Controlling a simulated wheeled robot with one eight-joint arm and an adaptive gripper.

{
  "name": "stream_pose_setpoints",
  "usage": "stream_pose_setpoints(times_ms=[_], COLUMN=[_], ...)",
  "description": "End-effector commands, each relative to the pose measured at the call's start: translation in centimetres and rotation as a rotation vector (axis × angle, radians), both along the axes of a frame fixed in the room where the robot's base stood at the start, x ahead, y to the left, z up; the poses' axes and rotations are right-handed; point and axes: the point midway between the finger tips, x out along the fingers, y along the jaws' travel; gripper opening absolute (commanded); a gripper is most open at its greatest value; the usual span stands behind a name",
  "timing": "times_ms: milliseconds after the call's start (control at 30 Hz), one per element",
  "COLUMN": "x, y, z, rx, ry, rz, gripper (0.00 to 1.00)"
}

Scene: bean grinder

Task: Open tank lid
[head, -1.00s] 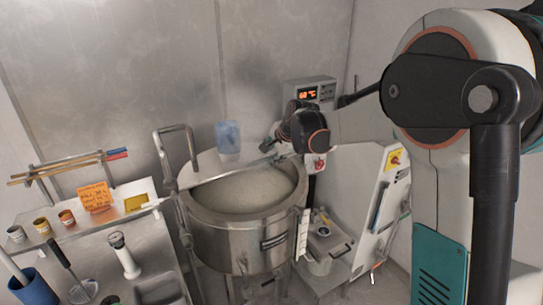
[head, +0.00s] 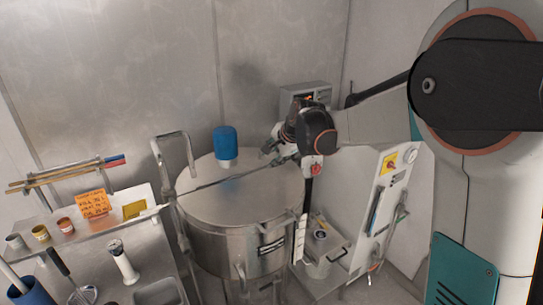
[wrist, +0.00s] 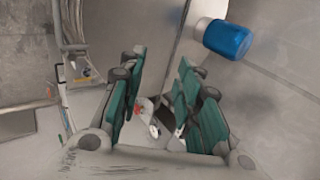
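The steel tank (head: 225,252) stands in the middle of the head view. Its round lid (head: 240,205) lies flat and shut over the top, with a dark straight seam across it. A blue cylinder on a pale base (head: 226,142) stands at the rear of the lid. My gripper (head: 272,153) is at the right rear of the lid, near the right end of the seam. I cannot tell whether it touches the lid. In the wrist view its teal-padded fingers (wrist: 160,65) are apart and nothing is held between them. The blue cylinder (wrist: 229,39) shows to their upper right.
A bent steel handle frame (head: 172,140) rises left of the tank. A control box (head: 307,92) is behind my gripper. A white panel (head: 390,185) with a yellow label stands to the right. A bench (head: 140,230) with cups and tools is at the left.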

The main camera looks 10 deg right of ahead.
Motion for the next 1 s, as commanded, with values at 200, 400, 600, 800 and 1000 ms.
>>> stream_pose_setpoints(times_ms=[200, 400, 600, 800, 1000], x=[-0.9, -1.7, -2.5, -3.2, -4.0], y=[-0.3, -0.6, -0.8, -1.1, -1.3], z=[1.2, 2.2, 3.1, 4.1, 5.1], rx=[0.001, 0.001, 0.001, 0.0, 0.001], ry=[0.0, 0.0, 0.0, 0.0, 0.0], rz=[-0.001, -0.001, -0.001, 0.0, -0.001], gripper=[0.31, 0.31, 0.31, 0.31, 0.31])
